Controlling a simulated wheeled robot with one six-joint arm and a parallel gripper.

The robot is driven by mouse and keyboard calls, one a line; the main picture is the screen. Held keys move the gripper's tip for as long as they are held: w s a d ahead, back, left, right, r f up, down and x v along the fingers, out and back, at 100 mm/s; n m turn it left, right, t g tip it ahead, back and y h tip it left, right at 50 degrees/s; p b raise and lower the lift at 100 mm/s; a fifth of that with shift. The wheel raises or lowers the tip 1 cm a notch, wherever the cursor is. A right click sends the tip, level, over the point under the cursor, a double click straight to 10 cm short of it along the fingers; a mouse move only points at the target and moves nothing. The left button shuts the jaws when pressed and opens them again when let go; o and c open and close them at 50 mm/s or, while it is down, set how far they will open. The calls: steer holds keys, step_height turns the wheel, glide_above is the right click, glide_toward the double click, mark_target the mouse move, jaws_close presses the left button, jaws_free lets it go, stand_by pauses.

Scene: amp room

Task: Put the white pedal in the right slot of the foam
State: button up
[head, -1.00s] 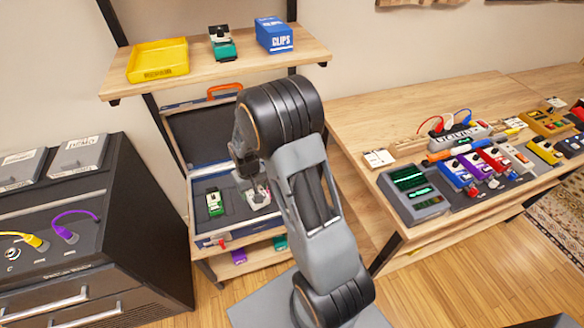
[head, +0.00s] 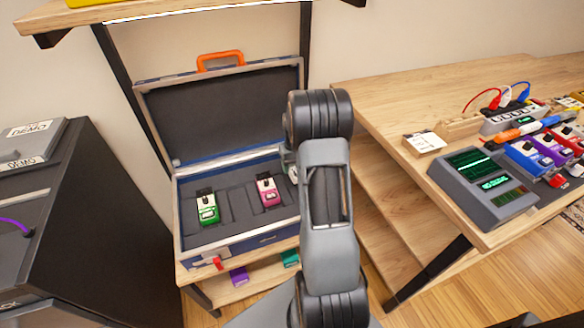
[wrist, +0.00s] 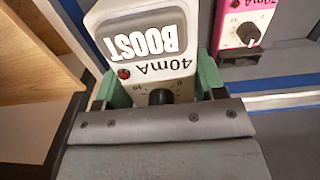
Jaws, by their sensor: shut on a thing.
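The white pedal (wrist: 145,45), labelled BOOST and 40mA, is held between the green fingers of my gripper (wrist: 158,84) in the wrist view. The fingers are shut on its two sides. In the head view my arm hides most of the gripper; a pale sliver, perhaps the pedal, shows at the arm's left edge. The dark foam (head: 237,206) lies in the open blue case (head: 250,241). The right slot is hidden behind my arm, so I cannot tell whether the white pedal touches the foam.
The case's raised lid (head: 225,110) stands behind the foam. A wooden bench (head: 385,95) with a grey device (head: 485,187) and several pedals is at the right. A dark cabinet (head: 100,220) stands at the left. A shelf (head: 170,12) hangs above the case.

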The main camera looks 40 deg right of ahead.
steer(key=shift+s+d+f+b, duration=0.1)
steer(key=shift+d+f+b, duration=0.15)
steer(key=shift+f+b, duration=2.1)
steer(key=shift+f, duration=1.05)
steer(key=shift+s+a, duration=0.1)
steer(key=shift+f, duration=0.7)
